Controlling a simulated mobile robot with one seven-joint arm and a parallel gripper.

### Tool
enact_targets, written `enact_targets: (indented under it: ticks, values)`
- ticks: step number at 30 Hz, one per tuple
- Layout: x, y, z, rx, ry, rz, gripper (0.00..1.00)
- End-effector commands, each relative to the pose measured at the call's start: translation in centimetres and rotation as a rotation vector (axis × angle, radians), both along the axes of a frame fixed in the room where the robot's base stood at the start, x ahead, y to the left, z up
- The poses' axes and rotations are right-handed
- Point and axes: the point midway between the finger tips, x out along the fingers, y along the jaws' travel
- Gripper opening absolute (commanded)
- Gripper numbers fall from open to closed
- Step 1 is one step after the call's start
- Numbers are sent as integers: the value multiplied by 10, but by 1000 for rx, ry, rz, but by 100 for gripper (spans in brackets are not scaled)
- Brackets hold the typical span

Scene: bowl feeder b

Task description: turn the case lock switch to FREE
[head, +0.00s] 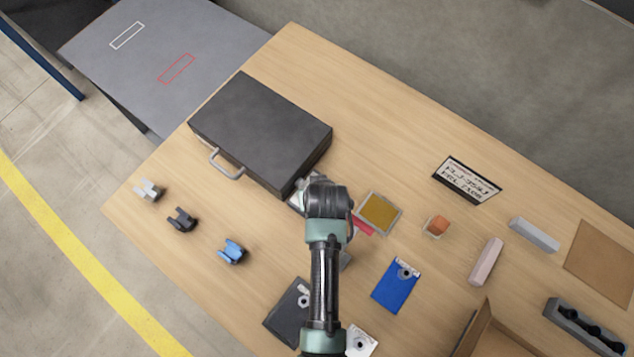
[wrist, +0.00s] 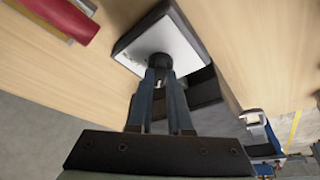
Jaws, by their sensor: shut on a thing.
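The dark case (head: 255,130) lies closed on the table in the head view, its grey handle (head: 226,164) towards the lower left. In the wrist view, a switch with a pale plate (wrist: 185,50) and dark rim has a round black knob (wrist: 159,63) in its middle. My gripper (wrist: 161,78) is shut on this knob. Small marks on the plate are too small to read, so I cannot tell which position the knob is at. In the head view my arm hides the fingertips and most of the spot beside the case's near right corner.
Near my arm lie a yellow-topped tray (head: 378,213), a red item (head: 363,227), a blue plate (head: 392,288) and a dark plate (head: 284,318). Several clips, including a blue one (head: 232,252), sit at the left. A sign (head: 468,181) stands at the right. Bare table lies behind the case.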

Motion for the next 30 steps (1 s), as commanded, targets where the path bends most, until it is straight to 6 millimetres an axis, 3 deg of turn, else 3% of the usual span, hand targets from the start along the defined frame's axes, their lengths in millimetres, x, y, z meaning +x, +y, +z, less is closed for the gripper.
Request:
enact_targets:
  ticks: [12, 13, 18, 30]
  values:
    - [0, 0, 0, -1, 0, 9, 0]
    - [0, 0, 0, -1, 0, 9, 21]
    - [0, 0, 0, 0, 0, 9, 48]
    - [-3, -1, 6, 0, 0, 6, 48]
